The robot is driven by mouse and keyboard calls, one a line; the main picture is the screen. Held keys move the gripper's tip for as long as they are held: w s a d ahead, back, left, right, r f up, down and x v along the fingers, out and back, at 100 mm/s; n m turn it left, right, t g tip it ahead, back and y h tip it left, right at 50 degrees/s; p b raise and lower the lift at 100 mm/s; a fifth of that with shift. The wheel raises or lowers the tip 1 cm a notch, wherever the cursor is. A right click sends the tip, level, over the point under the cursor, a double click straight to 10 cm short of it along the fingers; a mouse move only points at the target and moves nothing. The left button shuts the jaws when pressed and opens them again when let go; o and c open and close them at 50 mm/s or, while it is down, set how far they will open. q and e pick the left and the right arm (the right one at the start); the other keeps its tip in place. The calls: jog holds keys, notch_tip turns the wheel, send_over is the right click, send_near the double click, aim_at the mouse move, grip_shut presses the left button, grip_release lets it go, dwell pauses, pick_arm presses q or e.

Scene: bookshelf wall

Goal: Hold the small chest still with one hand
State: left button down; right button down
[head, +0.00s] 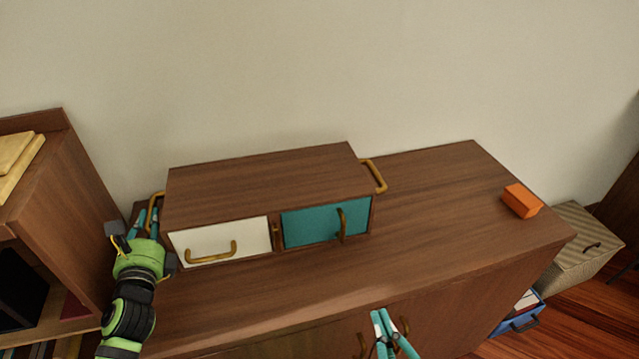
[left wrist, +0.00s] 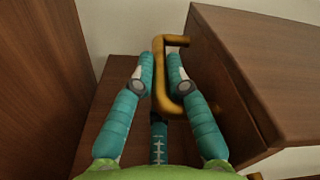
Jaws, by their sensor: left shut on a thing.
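The small chest (head: 262,172) is a brown wooden box on top of a wide cabinet. Its front has a white drawer (head: 205,243) and a teal drawer (head: 308,226), both with brass handles. A brass side handle (head: 378,176) is on its right end and another (left wrist: 161,75) on its left end. My left gripper (head: 146,221) is shut on the left side handle; the wrist view shows its teal fingers on both sides of the bar. My right gripper (head: 379,313) is low in front of the cabinet, its fingertips close together and apart from the chest.
The wide cabinet (head: 455,205) has free top surface right of the chest, with an orange block (head: 521,201) near its right end. A taller wooden shelf (head: 75,195) stands close on the left. A striped box (head: 580,246) and a blue bin (head: 520,318) are at right.

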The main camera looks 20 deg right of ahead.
pick_arm(q)
jog(key=shift+s+d+f+p, duration=0.1)
jog(key=shift+d+f+p, duration=0.05)
jog(key=shift+f+p, duration=0.2)
jog(key=c, duration=1.2)
grip_release()
jog(key=shift+r, duration=0.1)
jog(key=shift+o, duration=0.2)
jog(key=shift+w+r, duration=0.1)
jog(key=shift+w, duration=0.1)
jog(key=shift+r, duration=0.15)
jog(key=shift+s, duration=0.1)
